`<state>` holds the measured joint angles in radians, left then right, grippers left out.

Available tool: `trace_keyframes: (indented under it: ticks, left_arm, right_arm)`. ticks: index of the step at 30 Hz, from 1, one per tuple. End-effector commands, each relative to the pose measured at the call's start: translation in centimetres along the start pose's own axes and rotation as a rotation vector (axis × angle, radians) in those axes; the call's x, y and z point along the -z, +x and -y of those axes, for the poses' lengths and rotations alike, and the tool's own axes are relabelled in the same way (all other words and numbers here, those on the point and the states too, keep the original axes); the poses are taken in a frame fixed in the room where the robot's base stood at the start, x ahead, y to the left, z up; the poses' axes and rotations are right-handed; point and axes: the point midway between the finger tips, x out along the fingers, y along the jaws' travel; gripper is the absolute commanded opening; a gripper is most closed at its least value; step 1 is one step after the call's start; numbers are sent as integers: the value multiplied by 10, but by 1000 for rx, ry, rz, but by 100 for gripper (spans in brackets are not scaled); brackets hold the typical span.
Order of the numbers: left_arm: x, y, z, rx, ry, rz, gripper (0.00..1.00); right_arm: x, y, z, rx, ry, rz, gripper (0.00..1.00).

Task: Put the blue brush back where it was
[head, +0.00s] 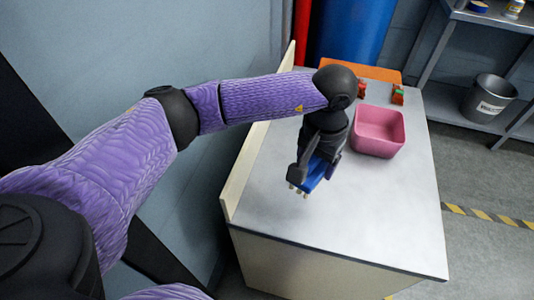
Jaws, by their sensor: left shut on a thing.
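The blue brush (316,172) is held in my left gripper (312,166), above the white tabletop near its left side. Pale bristle tufts show at its lower end. The gripper hides most of the brush, and I cannot tell whether the bristles touch the table. My left arm comes in from the left and hangs down at the wrist. My right gripper is not in view.
A pink bin (378,131) stands on the table (380,205) right of my left gripper. Small red-and-green objects (397,95) and an orange board (367,71) are at the back. The table's front is clear. A metal shelf with a grey bucket (489,98) stands at right.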

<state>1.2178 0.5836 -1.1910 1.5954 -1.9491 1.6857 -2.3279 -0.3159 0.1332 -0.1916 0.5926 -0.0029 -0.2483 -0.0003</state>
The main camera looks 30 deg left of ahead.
Motion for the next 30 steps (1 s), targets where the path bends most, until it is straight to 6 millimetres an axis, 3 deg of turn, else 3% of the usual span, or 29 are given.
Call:
trace_keyframes:
  ticks: [2, 9, 15, 25, 26, 29, 30]
  left_arm:
    - [0, 8, 0, -1, 11, 3, 18]
    - [0, 67, 0, -1, 10, 6, 18]
    - [0, 102, 0, -1, 11, 4, 18]
    - [0, 104, 0, 0, 10, 1, 18]
    - [0, 103, 0, 0, 10, 0, 79]
    - [0, 102, 0, 0, 10, 0, 100]
    - [0, 102, 0, 0, 10, 0, 100]
  right_arm:
    - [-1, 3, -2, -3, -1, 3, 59]
    - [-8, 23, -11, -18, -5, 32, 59]
    - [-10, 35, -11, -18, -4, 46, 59]
    - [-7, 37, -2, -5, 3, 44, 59]
    - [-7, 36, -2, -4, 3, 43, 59]
    - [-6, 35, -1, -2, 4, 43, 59]
    - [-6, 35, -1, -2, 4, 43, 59]
